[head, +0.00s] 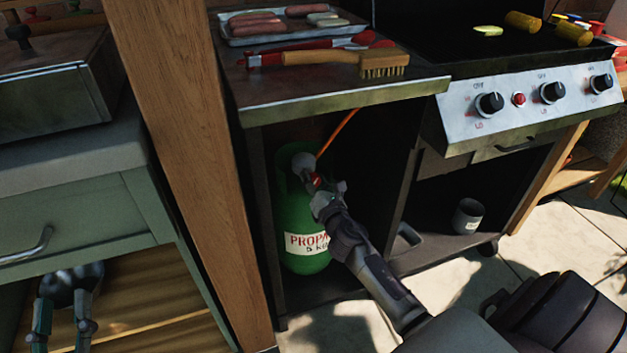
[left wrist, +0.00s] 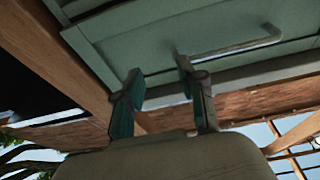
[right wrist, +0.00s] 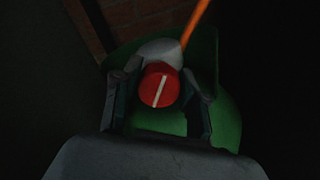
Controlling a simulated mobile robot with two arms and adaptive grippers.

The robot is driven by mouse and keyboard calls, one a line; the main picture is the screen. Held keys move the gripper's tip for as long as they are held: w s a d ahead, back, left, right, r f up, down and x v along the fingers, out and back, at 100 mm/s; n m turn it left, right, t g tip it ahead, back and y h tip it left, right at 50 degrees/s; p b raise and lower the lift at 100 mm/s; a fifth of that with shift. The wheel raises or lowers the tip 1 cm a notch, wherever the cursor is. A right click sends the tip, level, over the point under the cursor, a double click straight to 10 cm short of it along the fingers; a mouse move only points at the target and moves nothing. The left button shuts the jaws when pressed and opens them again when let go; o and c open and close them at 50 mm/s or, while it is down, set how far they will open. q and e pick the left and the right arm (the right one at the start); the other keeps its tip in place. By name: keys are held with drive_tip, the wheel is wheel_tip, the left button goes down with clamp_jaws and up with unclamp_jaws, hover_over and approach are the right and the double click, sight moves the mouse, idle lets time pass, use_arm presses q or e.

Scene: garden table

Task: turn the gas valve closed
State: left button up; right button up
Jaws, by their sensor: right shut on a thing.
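The green propane bottle (head: 306,221) stands upright in the open cabinet under the grill's side shelf. Its red valve knob (right wrist: 160,86) has a white line, tilted slightly right of upright in the right wrist view. The grey regulator (right wrist: 159,50) sits just behind the knob, with an orange hose (right wrist: 196,22) leading up. My right gripper (right wrist: 160,92) is shut on the red knob, one finger on each side; in the head view it (head: 318,183) partly hides the knob. My left gripper (head: 64,305) is open and empty, low at the left by the drawer; it also shows in the left wrist view (left wrist: 160,82).
A wooden post (head: 190,140) stands left of the cabinet. The side shelf (head: 330,97) above carries a tray of sausages, red-handled tools and a brush. Grill knobs (head: 489,103) are at the right. A small grey pot (head: 467,216) stands on the lower shelf.

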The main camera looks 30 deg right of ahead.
drive_tip(key=m, duration=0.3)
drive_tip(key=shift+m, duration=1.3)
use_arm(q)
drive_tip(key=shift+w+a+f+g+y+p, duration=0.15)
drive_tip(key=shift+f+g+y+p, duration=0.15)
drive_tip(key=shift+f+g, duration=0.6)
drive_tip(key=shift+w+a+f+g+y+p, duration=0.1)
drive_tip(key=shift+f+g+y+p, duration=0.3)
drive_tip(key=shift+f, duration=0.8)
use_arm(e)
drive_tip(key=shift+d+f+m, duration=0.1)
drive_tip(key=shift+f+m, duration=0.05)
drive_tip(key=shift+m, duration=2.15)
drive_tip(key=o, duration=1.1)
use_arm(q)
drive_tip(key=shift+f, duration=0.1)
use_arm(e)
drive_tip(key=v, duration=1.2)
drive_tip(key=shift+s+f, duration=0.1)
